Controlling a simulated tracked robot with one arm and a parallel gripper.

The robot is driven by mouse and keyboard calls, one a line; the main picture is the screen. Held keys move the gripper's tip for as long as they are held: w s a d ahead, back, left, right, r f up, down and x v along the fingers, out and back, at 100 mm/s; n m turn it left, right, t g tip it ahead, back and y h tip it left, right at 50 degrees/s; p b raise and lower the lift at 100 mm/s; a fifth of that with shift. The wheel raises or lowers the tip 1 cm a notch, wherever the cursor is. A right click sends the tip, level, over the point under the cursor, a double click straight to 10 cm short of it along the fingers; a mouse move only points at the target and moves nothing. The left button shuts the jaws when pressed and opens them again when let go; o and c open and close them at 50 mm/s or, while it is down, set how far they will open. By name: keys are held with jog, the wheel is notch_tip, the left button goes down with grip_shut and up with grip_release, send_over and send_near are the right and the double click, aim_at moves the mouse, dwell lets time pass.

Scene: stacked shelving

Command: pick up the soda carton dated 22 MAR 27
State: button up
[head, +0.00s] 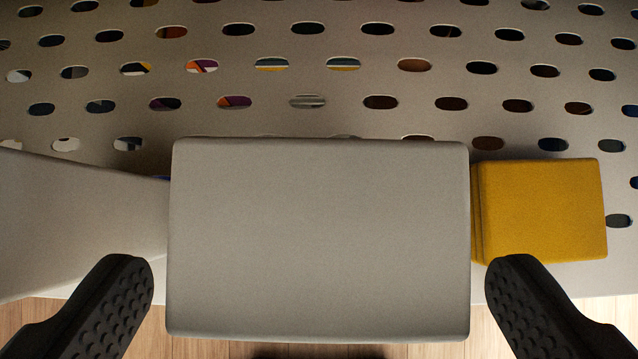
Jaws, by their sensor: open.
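A plain grey box (320,240) fills the middle of the head view. No print or date shows on the face turned to me, so I cannot tell whether it is the soda carton dated 22 MAR 27. My gripper (320,285) is open, with one black ridged finger to the left of the grey box and one to the right. Both fingertips appear apart from the box and overlap the lower half of its height in the picture. Nothing is held.
A yellow box (545,210) stands close to the right side of the grey box, behind the right finger. Another pale grey box (75,215) is close on the left. A perforated shelf panel (345,82) spans the background, with coloured items partly showing through its slots. Wooden floor (230,349) shows below.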

jog(key=shift+x, duration=2.6)
jog(key=shift+r, duration=0.1)
jog(key=c, duration=1.3)
jog(key=shift+o, duration=0.2)
jog(key=shift+w+r, duration=0.1)
jog(key=shift+r, duration=0.05)
